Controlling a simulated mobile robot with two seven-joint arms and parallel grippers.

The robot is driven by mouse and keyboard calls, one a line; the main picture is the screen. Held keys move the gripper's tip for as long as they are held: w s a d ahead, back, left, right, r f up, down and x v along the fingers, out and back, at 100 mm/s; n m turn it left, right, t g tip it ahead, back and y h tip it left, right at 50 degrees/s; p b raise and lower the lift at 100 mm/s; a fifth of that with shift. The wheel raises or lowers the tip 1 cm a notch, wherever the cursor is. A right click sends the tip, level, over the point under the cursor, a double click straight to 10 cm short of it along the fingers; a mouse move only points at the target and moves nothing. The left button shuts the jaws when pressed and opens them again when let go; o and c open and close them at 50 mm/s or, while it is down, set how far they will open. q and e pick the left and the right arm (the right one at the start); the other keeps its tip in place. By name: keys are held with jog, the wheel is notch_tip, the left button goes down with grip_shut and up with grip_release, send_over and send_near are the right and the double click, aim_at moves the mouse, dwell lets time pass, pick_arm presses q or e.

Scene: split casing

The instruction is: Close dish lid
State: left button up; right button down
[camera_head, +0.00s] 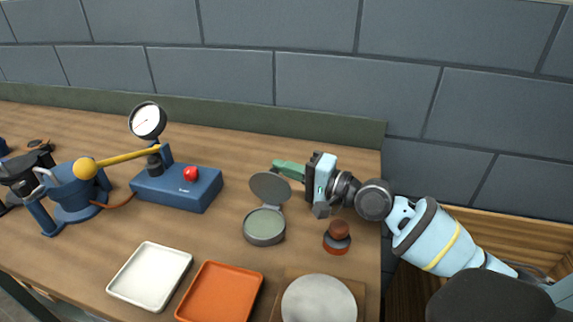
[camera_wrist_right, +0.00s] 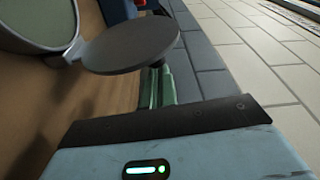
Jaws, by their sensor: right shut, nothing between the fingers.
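The round dish (camera_head: 264,226) stands on the wooden bench, with its pale green inside showing. Its grey disc lid (camera_head: 269,187) is open, standing up and leaning back from the hinge at the dish's far side. In the right wrist view the lid (camera_wrist_right: 130,46) hides part of the fingertips, and the dish (camera_wrist_right: 40,22) shows at the top left. My right gripper (camera_head: 277,165) has green fingers, shut and empty, just behind the lid at its upper right. I cannot tell whether they touch it. My left gripper is not in view.
A dark knob with an orange base (camera_head: 337,238) stands right of the dish. A blue gauge box (camera_head: 178,188) with a red button is to the left. White (camera_head: 149,276) and orange (camera_head: 219,292) trays and a round grey plate (camera_head: 319,301) lie in front. A block wall stands behind.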

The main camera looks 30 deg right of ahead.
aim_at(281, 200)
jog(key=shift+s, duration=0.15)
jog(key=s+a+r+n, duration=0.1)
jog(key=s+a+n+p, duration=0.1)
jog(key=n, duration=0.1)
jog(key=shift+a+r, duration=0.3)
jog(key=shift+r, duration=0.1)
pick_arm(q)
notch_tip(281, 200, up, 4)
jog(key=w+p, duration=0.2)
jog(key=p, duration=0.1)
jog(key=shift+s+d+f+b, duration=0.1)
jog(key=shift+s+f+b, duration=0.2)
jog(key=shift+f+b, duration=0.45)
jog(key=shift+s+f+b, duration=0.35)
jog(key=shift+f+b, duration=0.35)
jog(key=shift+b, duration=0.05)
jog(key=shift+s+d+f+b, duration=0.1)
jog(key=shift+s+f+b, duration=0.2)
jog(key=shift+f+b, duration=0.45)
pick_arm(e)
jog(key=w+d+v, duration=0.1)
jog(key=v, duration=0.8)
jog(key=shift+d+r, duration=0.35)
jog(key=shift+r, duration=0.15)
